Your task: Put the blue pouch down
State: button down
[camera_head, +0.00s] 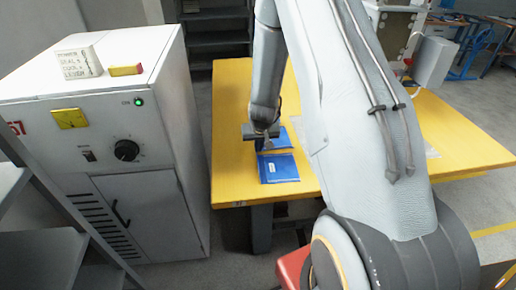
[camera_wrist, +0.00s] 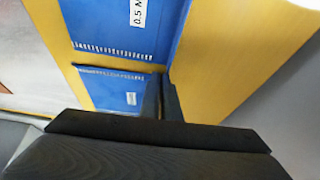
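A blue pouch with a small white label lies flat on the yellow table (camera_head: 232,105) near its front edge in the head view (camera_head: 280,170). Another patch of blue pouch (camera_head: 278,140) shows just behind it, partly hidden by my gripper (camera_head: 266,146). In the wrist view, a blue pouch with a small label (camera_wrist: 108,88) meets the fingers of my gripper (camera_wrist: 163,96) at its right edge. The fingers look close together on that edge. A larger-looking blue pouch marked "0.5 M" (camera_wrist: 105,22) is above it, cut off by the frame.
A white cabinet machine (camera_head: 140,185) with a knob and a green light stands left of the table. A small sign (camera_head: 80,63) and a yellow block (camera_head: 126,70) sit on it. Bare yellow tabletop (camera_wrist: 225,65) shows right of the pouches in the wrist view.

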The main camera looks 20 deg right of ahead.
jog(key=shift+f, duration=0.2)
jog(key=c, duration=2)
grip_release()
jog(key=shift+r, duration=0.1)
jog(key=shift+r, duration=0.1)
jog(key=shift+s+r, duration=0.1)
jog(key=shift+r, duration=0.3)
jog(key=s+a+r+n+y+p, duration=0.1)
jog(key=s+a+r+p, duration=0.2)
jog(key=r, duration=0.4)
jog(key=s+a+r+p, duration=0.1)
jog(key=s+a+r, duration=0.2)
jog(key=s+r, duration=0.25)
jog(key=s+a+r+n+y+p, duration=0.15)
jog(key=s+a+r, duration=0.25)
jog(key=r, duration=0.4)
jog(key=s+a+r+g, duration=0.1)
jog(key=s+r, duration=0.1)
jog(key=s, duration=0.4)
jog(key=s+a+r+g+h, duration=0.1)
jog(key=s+r, duration=0.2)
jog(key=s, duration=0.4)
jog(key=shift+s+a+r+n, duration=0.15)
jog(key=shift+a+r+n, duration=0.05)
jog(key=shift+a+n, duration=0.2)
